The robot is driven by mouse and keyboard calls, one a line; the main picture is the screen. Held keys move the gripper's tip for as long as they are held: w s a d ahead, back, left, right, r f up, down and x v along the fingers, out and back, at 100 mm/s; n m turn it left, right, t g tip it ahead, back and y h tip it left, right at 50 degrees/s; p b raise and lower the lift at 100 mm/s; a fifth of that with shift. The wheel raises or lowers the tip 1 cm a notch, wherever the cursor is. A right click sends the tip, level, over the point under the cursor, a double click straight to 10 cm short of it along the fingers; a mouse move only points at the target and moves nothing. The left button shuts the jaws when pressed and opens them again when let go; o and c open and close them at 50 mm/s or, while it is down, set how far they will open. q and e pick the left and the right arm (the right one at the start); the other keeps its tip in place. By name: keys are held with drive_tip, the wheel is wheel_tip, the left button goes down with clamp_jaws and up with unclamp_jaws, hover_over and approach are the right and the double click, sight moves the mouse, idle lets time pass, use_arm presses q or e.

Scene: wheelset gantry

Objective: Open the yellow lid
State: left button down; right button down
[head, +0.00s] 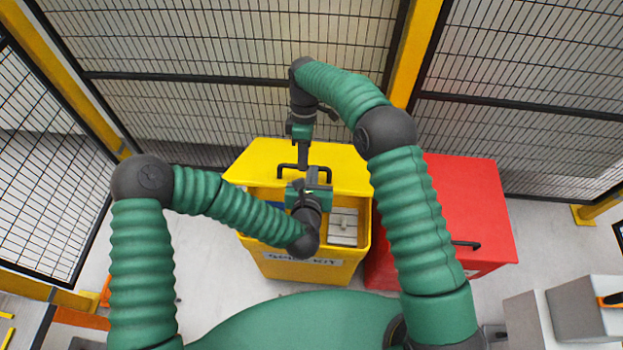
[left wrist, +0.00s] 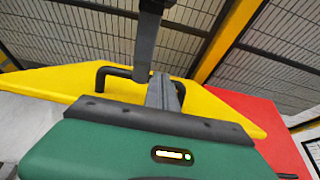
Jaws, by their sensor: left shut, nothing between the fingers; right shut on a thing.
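The yellow lid (head: 342,157) is at the back of the yellow box (head: 307,271). It stands partly raised, and the box's front opening shows below it. My right gripper (head: 303,163) reaches down from above and is shut on the lid's black handle (head: 327,171). The handle also shows in the left wrist view (left wrist: 104,75). My left gripper (head: 313,174) is shut and empty, just in front of the lid near the handle. In the left wrist view, its fingers (left wrist: 162,92) are close to the right gripper's finger (left wrist: 147,48); I cannot tell whether they touch.
Pale items (head: 343,228) lie inside the yellow box. A red box (head: 462,195) with a black handle stands close on the right. Mesh fencing (head: 200,40) with yellow posts closes off the back and left. Grey boxes (head: 580,310) stand at the lower right.

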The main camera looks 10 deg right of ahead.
use_arm(q)
drive_tip(key=shift+f, duration=0.15)
use_arm(e)
drive_tip(key=c, duration=1.7)
unclamp_jaws()
drive_tip(key=shift+w+d+f, duration=0.25)
drive_tip(key=shift+w+d, duration=0.1)
drive_tip(key=shift+w, duration=0.05)
use_arm(q)
drive_tip(key=shift+w+f, duration=0.1)
drive_tip(key=shift+w, duration=0.1)
use_arm(e)
drive_tip(key=shift+o, duration=1.2)
drive_tip(key=shift+w+f, duration=0.1)
drive_tip(key=shift+w, duration=0.05)
drive_tip(key=shift+o, duration=0.3)
drive_tip(key=shift+a, duration=0.1)
drive_tip(key=shift+a, duration=0.1)
